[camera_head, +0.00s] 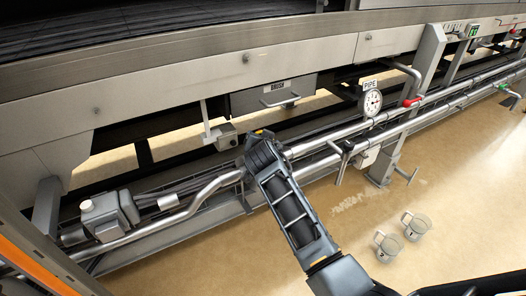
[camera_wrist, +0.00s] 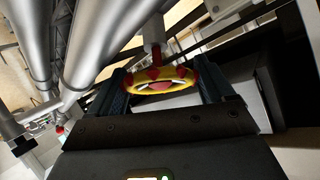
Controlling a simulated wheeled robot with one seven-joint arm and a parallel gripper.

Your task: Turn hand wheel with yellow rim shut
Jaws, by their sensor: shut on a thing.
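The hand wheel with the yellow rim (camera_wrist: 184,74) shows in the wrist view, with red parts inside its rim and a red stem above it leading to a pale metal fitting. My gripper (camera_wrist: 160,88) has its two dark fingers on either side of the wheel and is shut on its rim. In the head view my gripper (camera_head: 262,150) is at the pipes below the machine's long beam. The wheel is mostly hidden there behind my gripper and wrist; only a small yellow spot shows.
Steel pipes (camera_head: 215,187) run beside my gripper. A round gauge (camera_head: 372,102) under a PIPE sign and a red-handled valve (camera_head: 410,102) are to the right. A grey box (camera_head: 275,92) hangs behind. Two clear jugs (camera_head: 415,228) stand on the open floor at the right.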

